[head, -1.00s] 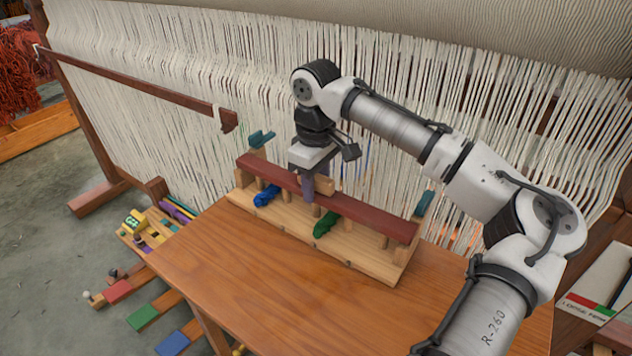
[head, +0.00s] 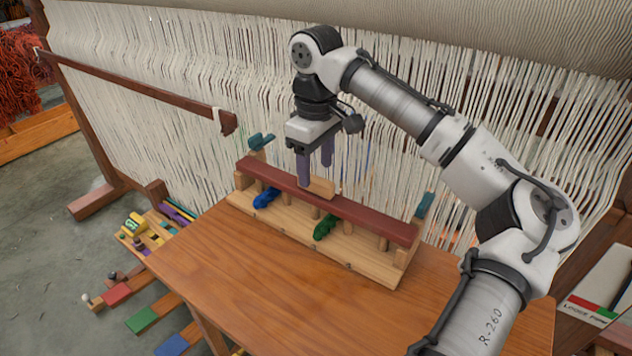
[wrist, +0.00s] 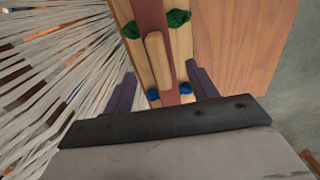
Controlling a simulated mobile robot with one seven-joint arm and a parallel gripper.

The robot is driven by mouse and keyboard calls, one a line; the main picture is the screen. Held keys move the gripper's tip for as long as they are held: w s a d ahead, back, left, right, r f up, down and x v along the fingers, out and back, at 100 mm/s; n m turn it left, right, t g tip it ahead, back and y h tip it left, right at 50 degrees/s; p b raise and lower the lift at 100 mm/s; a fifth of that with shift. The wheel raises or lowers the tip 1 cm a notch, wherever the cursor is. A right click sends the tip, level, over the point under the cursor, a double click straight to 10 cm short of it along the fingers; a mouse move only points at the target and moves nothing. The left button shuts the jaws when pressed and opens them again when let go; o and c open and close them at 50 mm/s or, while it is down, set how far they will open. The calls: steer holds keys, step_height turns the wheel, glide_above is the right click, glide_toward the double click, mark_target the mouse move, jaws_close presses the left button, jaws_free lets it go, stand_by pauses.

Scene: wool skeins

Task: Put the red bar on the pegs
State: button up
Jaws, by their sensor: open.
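The red bar (head: 372,217) lies lengthwise along the top of the wooden rack (head: 300,236), over its row of short pegs (head: 348,224). A light wooden handle (head: 319,187) sits on the bar's middle; it also shows in the wrist view (wrist: 157,62). My gripper (head: 315,176) is open and empty just above the handle, with one purple finger to each side. In the wrist view the fingers (wrist: 161,90) stand apart, clear of the bar (wrist: 151,14). A blue skein (head: 265,197) and a green skein (head: 325,228) pass under the bar. How each peg meets the bar is hidden.
Teal pieces (head: 262,141) stand at the rack's ends. The loom's white threads (head: 180,110) rise close behind. The wooden table (head: 260,290) is clear in front. A tray of coloured pieces (head: 150,228) lies low at the left.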

mark_target(316, 178)
step_height(316, 178, up, 7)
steer(key=shift+f, duration=0.15)
stand_by(1.2)
